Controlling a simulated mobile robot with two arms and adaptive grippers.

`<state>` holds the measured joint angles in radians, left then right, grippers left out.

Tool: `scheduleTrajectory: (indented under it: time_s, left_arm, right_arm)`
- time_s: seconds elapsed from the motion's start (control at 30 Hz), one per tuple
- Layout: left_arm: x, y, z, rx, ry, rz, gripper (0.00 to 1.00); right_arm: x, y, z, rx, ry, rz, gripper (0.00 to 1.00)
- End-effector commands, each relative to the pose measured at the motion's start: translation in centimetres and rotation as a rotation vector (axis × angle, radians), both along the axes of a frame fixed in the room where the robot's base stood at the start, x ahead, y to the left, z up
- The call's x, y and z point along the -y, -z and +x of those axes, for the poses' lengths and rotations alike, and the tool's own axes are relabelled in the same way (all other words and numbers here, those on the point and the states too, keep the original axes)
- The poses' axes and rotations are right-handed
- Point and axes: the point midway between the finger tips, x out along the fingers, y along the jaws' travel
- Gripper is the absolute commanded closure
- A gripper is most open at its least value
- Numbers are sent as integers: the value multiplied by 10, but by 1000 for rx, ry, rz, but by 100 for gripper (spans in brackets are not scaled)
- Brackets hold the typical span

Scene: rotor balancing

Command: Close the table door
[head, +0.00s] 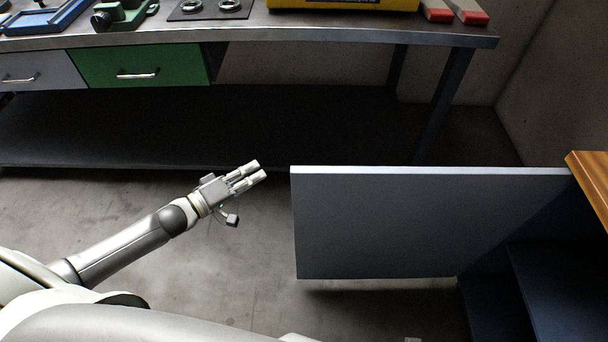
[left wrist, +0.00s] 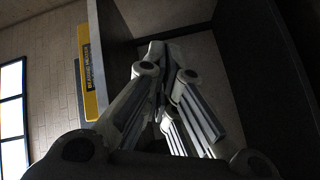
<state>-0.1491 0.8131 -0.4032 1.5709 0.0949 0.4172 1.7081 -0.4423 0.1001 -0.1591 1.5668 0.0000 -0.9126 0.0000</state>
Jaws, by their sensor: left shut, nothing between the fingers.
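The table door (head: 430,225) is a flat grey panel standing open in the head view. It reaches left from the dark cabinet (head: 520,295) under the wooden tabletop (head: 590,180) at the right. My left gripper (head: 257,170) is a short way left of the door's free edge, apart from it, pointing up and to the right. Its fingers are shut with nothing between them. In the left wrist view the closed fingers (left wrist: 155,60) fill the middle. A dark panel stands at the right there; I cannot tell for sure that it is the door. My right gripper is not in view.
A long workbench (head: 300,32) with a grey drawer (head: 38,70) and a green drawer (head: 138,66) runs across the back. A yellow case (head: 340,4) sits on it. Its dark lower shelf (head: 220,125) lies beyond the gripper. The floor (head: 240,270) left of the door is bare.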

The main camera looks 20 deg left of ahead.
Motion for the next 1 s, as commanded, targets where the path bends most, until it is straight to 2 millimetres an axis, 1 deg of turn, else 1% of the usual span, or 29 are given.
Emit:
scheduleTrajectory:
  time_s: [0.03, 0.13, 0.2, 0.3, 0.47, 0.57, 1.0]
  left_arm:
    - [10, -11, -2, 8, 49, -63, 100]
    - [28, -37, -9, -1, 128, -177, 100]
    - [36, -49, -13, -10, 166, -230, 100]
    - [43, -59, -16, -19, 198, -272, 100]
    - [51, -64, -10, -21, 207, -287, 100]
    - [60, -65, 0, -19, 205, -286, 100]
    - [107, -69, 51, -21, 203, -285, 100]
  right_arm:
    - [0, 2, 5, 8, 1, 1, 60]
    - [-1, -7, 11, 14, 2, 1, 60]
    - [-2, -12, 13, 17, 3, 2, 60]
    - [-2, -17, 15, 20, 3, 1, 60]
    - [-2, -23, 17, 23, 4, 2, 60]
    - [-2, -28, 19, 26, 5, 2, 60]
    - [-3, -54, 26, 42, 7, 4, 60]
